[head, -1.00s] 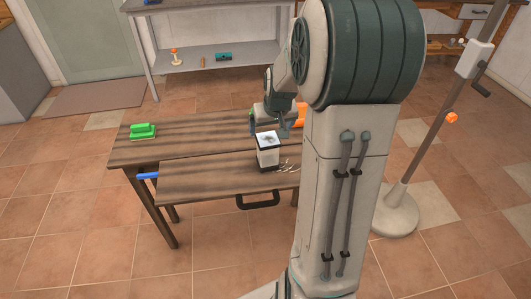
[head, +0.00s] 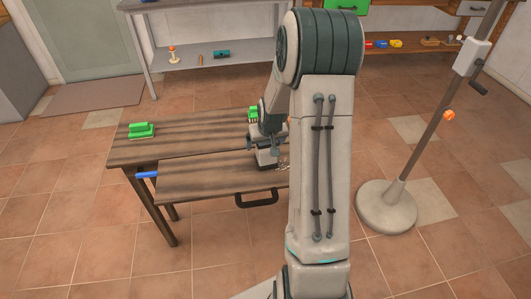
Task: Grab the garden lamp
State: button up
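The fingers look spread, one to the left and one to the right of the lamp's upper part. I cannot tell whether they touch it.
The wooden table (head: 165,150) carries a green block-like thing (head: 141,130) at left and another green thing (head: 253,113) behind my arm. A dark handle (head: 257,200) is on the drawer front. A round-based stand (head: 387,207) is at right.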

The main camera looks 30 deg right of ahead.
jog(key=shift+f, duration=0.1)
jog(key=c, duration=1.3)
